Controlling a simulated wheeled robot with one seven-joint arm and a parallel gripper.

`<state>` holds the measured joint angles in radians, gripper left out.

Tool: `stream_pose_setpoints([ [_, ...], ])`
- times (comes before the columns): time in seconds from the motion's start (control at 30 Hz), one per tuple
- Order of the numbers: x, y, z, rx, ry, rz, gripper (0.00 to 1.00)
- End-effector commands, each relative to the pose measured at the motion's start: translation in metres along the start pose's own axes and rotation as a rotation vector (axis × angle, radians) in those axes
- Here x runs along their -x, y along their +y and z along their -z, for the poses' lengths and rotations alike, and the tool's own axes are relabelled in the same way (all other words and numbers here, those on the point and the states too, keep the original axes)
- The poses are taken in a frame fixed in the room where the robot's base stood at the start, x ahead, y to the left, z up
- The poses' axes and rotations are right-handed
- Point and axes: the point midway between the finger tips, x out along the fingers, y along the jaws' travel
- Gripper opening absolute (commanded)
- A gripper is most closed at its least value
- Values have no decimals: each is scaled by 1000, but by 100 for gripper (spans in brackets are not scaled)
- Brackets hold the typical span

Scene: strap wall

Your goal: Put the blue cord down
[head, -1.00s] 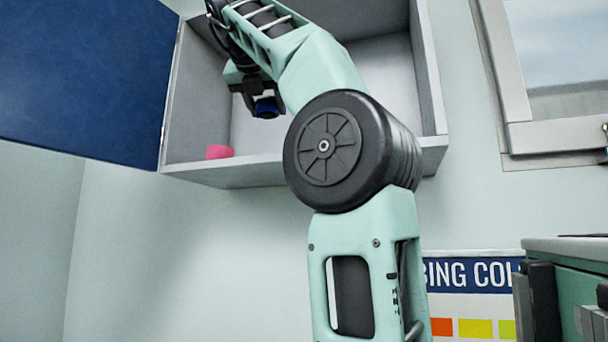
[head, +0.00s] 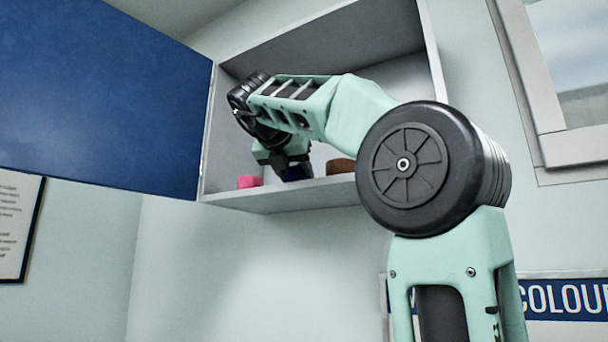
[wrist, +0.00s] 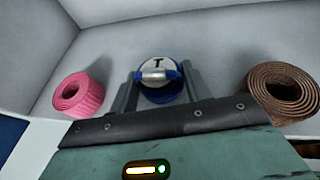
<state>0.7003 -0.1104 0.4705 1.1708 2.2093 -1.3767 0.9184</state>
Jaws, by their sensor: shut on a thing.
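The blue cord (wrist: 162,94) is a round blue bundle with a pale top marked T and a silver band across it. My gripper (wrist: 158,86) is shut on it, one finger on each side. In the head view the blue cord (head: 293,174) shows only as a dark blue patch below my gripper (head: 287,163). It is inside the open wall cabinet (head: 290,199), low at the shelf floor, between a pink roll and a brown roll. I cannot tell whether its underside touches the shelf.
The pink roll (wrist: 80,95) stands left of the cord and the brown roll (wrist: 282,92) right of it, both with gaps. They also show in the head view, pink (head: 249,181) and brown (head: 340,166). The blue cabinet door (head: 100,95) hangs open to the left.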

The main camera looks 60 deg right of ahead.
Motion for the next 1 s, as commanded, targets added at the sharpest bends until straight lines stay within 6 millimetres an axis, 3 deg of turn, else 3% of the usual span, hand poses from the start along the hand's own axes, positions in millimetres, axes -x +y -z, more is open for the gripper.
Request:
stream_pose_setpoints([
  [0.33, -5, 5, 9, 1, 2, 0, 25],
  [0.37, -5, 6, 9, 1, 2, 0, 56],
  [0.4, -5, 5, 9, 1, 2, 0, 67],
  [0.43, -5, 5, 9, 1, 2, 0, 69],
  [0.77, -1, 6, 9, 1, 1, -2, 69],
  [1.0, 34, 7, 10, 2, 2, -7, 69],
])
